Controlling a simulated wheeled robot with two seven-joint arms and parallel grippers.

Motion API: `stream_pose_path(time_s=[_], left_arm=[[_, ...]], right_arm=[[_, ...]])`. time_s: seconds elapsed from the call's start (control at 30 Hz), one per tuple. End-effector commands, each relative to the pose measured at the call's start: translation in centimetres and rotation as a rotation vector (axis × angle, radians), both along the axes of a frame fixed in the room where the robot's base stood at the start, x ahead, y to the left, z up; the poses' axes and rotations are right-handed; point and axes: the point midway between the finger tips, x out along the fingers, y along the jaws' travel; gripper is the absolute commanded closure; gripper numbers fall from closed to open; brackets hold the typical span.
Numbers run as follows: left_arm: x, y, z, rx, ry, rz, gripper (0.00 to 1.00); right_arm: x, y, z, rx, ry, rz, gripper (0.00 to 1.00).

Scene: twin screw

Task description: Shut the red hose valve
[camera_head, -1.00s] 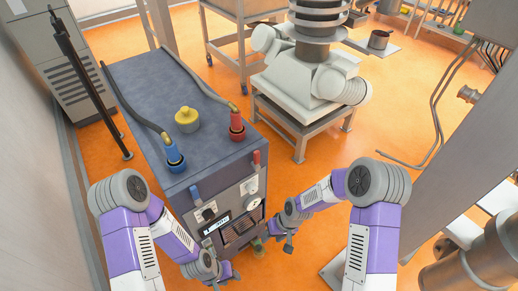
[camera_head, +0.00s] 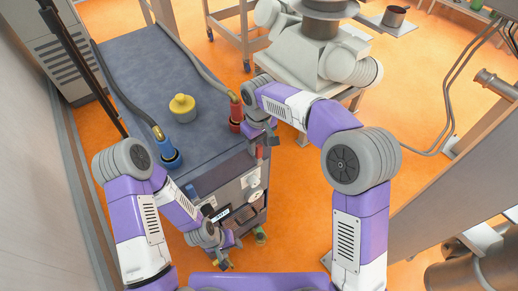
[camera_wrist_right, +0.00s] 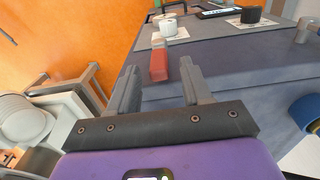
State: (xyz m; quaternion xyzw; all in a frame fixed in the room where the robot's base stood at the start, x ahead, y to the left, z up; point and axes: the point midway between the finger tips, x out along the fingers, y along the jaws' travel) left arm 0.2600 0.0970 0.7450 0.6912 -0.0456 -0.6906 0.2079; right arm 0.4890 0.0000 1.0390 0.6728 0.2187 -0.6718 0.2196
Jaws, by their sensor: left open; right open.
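The red valve lever (camera_head: 259,151) is at the top front edge of the blue-grey cabinet (camera_head: 133,62), partly hidden behind my right gripper in the head view. In the right wrist view the red lever (camera_wrist_right: 158,62) shows between the two fingers, with a gap on both sides. My right gripper (camera_head: 268,138) is open and close above the lever; its fingers show in the wrist view (camera_wrist_right: 160,72). The red hose fitting (camera_head: 235,118) stands on the cabinet top with a dark hose. My left gripper (camera_head: 224,262) is open, low by the cabinet's front face.
A blue hose fitting (camera_head: 168,151) and a yellow knob (camera_head: 182,108) stand on the cabinet top. A blue lever (camera_head: 191,191) is at the front edge. A white robot-like machine (camera_head: 335,60) on a stand is behind right. Orange floor is clear between.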

Motion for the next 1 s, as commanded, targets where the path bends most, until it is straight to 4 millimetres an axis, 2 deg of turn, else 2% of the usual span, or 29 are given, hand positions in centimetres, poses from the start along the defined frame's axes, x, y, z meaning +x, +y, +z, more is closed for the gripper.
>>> stream_pose_path(time_s=[0.03,0.2,0.57,0.9,1.0], left_arm=[[0.0,0.0,-0.3,0.0,0.0,0.0,0.57],[0.0,0.0,-0.6,0.0,0.0,0.0,0.57],[0.0,0.0,-0.6,0.0,0.0,0.0,0.57],[0.0,0.0,-0.6,0.0,-0.001,0.0,0.57],[0.0,0.0,-0.6,0.0,-0.001,0.0,0.57]], right_arm=[[0.0,-0.1,-1.1,-0.002,0.002,-0.001,0.51],[0.0,-0.1,-2.9,-0.001,0.001,-0.002,0.51],[0.0,-0.1,-3.5,0.001,0.001,-0.002,0.51],[0.0,0.0,-3.5,0.001,0.001,-0.002,1.0],[0.0,0.0,-3.5,0.001,0.001,-0.002,1.0]])
